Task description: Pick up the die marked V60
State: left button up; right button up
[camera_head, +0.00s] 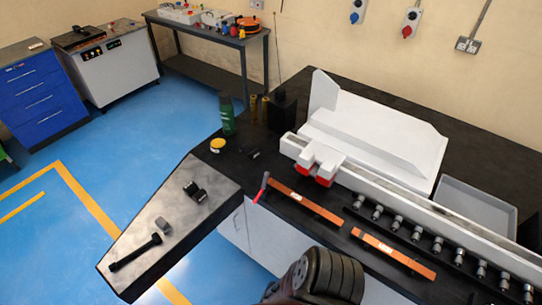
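Several small silver-and-black cylindrical pieces (416,235) stand in a row along a dark rail on the right side of the black bench (490,135). They may be the dies, but their markings are too small to read, so I cannot tell which is V60. Neither gripper's fingers show. A dark ribbed part of my own arm comes in at the bottom centre, in front of the bench's front edge.
A white bender body (365,140) with red-tipped parts fills the bench's middle. Two copper-coloured bars (305,201) (392,253) lie before it. A grey tray (475,205) is at right. A dark side surface (150,215) holds small black tools. Blue floor is clear at left.

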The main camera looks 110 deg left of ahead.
aim_at(247, 150)
jog(key=i, duration=0.65)
jog(key=u, duration=2.55)
